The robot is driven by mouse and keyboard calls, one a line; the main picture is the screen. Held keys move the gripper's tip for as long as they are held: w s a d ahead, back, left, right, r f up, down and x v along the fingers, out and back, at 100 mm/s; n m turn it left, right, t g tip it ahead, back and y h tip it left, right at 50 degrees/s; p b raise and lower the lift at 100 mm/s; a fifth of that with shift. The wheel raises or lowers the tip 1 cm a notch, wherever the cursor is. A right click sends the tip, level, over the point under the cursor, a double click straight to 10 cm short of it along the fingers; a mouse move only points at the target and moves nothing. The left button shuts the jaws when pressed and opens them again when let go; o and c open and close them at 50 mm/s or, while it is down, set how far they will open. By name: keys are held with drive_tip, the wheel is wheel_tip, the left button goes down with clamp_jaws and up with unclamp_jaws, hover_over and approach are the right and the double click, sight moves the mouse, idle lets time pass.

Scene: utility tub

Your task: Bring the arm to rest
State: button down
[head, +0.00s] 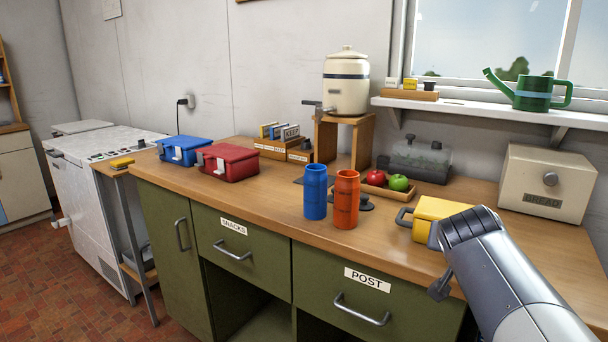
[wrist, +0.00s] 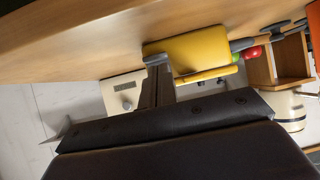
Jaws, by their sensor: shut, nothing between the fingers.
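My arm comes in from the lower right in the head view, and my gripper (head: 434,236) is at its dark end, in front of the yellow box (head: 428,213) near the counter's front edge. In the wrist view my gripper (wrist: 157,62) shows its fingers together and empty. Their tips overlap the edge of the yellow box (wrist: 195,50) in that view; I cannot tell whether they touch it. The arm hides part of the box in the head view.
The wooden counter (head: 270,205) holds a blue bottle (head: 315,192), an orange bottle (head: 346,200), a fruit tray (head: 408,197), a bread bin (head: 545,185), a red box (head: 228,162) and a blue box (head: 185,150). Green drawers (head: 320,290) lie below. Floor at left is clear.

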drive_tip(key=shift+s+a+f+t+h+b, duration=0.15)
drive_tip(key=shift+s+f+t+h+b, duration=0.35)
drive_tip(key=shift+b, duration=2.1)
drive_tip(key=shift+t+b, duration=0.3)
drive_tip(key=shift+b, duration=0.5)
drive_tip(key=shift+s+a+f+t+b, duration=0.15)
drive_tip(key=shift+s+t+b, duration=0.2)
drive_tip(key=shift+b, duration=0.7)
drive_tip(key=shift+s+b, duration=0.2)
drive_tip(key=shift+b, duration=0.4)
